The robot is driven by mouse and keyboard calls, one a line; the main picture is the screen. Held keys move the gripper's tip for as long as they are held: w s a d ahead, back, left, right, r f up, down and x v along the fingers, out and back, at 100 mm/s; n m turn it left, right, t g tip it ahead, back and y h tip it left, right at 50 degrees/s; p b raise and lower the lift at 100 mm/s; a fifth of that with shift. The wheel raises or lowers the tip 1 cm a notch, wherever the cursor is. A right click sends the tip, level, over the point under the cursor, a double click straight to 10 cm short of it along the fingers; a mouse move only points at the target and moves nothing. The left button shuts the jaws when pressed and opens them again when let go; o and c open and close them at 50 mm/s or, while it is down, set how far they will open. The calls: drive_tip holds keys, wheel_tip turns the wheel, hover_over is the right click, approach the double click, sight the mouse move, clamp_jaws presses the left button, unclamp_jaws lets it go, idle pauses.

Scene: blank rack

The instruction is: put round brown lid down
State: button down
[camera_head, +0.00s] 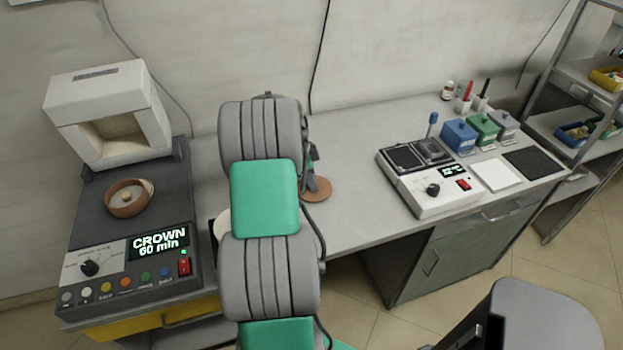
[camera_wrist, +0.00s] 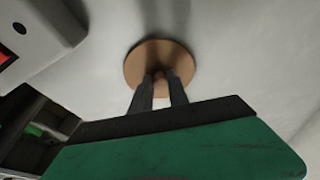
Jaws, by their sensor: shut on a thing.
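My gripper (camera_wrist: 159,80) is shut on the knob at the lid's centre. In the head view my gripper (camera_head: 313,185) is mostly hidden behind my arm. The lid looks level and on or very close to the bench surface; I cannot tell if it touches.
A furnace (camera_head: 112,112) with a brown round dish (camera_head: 129,198) before it stands at left. A white control unit (camera_head: 430,180) with a dark top is at right, by blue, green and grey boxes (camera_head: 483,131). The bench (camera_head: 375,131) between is clear.

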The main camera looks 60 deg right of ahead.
drive_tip(key=c, duration=1.7)
unclamp_jaws()
drive_tip(key=shift+f, duration=0.15)
drive_tip(key=o, duration=0.4)
